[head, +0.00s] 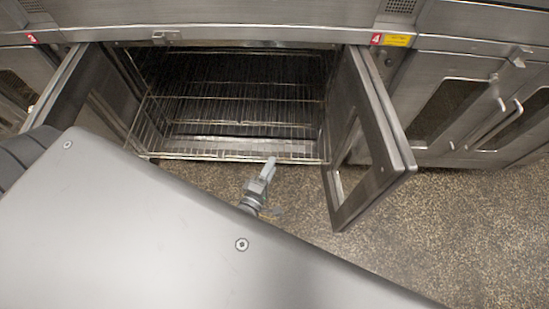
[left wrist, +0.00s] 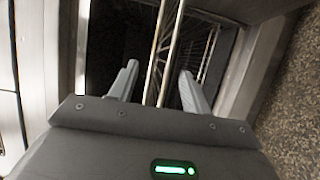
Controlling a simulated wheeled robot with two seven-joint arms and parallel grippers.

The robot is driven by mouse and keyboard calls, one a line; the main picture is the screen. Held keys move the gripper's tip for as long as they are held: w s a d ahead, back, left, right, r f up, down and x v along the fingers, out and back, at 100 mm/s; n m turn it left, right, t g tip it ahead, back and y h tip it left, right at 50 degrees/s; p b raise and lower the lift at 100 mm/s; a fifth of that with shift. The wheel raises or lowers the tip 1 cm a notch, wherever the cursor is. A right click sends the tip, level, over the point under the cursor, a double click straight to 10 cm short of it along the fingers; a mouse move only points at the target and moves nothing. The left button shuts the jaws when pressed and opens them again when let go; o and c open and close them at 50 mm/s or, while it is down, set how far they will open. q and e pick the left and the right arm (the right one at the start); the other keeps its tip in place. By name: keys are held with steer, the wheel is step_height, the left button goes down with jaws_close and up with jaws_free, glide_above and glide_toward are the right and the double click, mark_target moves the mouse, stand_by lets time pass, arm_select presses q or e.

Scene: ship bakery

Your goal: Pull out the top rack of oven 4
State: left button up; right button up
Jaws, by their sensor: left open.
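An oven (head: 240,34) stands with both doors open, and wire racks show inside. The top rack (head: 190,155) has its thin front rail across the opening. My left gripper (head: 268,168) is in front of this rail, right of its middle, and its tips overlap the rail in the head view. In the left wrist view my left gripper (left wrist: 159,72) is open, with rack bars (left wrist: 168,45) running between its two fingers. I cannot tell whether the fingers touch the bars. My right gripper is out of view.
The open right door (head: 395,150) stands out over the speckled floor (head: 470,230). The left door (head: 58,88) is open too. A red label reading 4 (head: 376,38) is above the right door. Another closed oven (head: 440,60) stands at right.

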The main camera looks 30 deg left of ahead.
arm_select(q)
steer(key=s, duration=0.7)
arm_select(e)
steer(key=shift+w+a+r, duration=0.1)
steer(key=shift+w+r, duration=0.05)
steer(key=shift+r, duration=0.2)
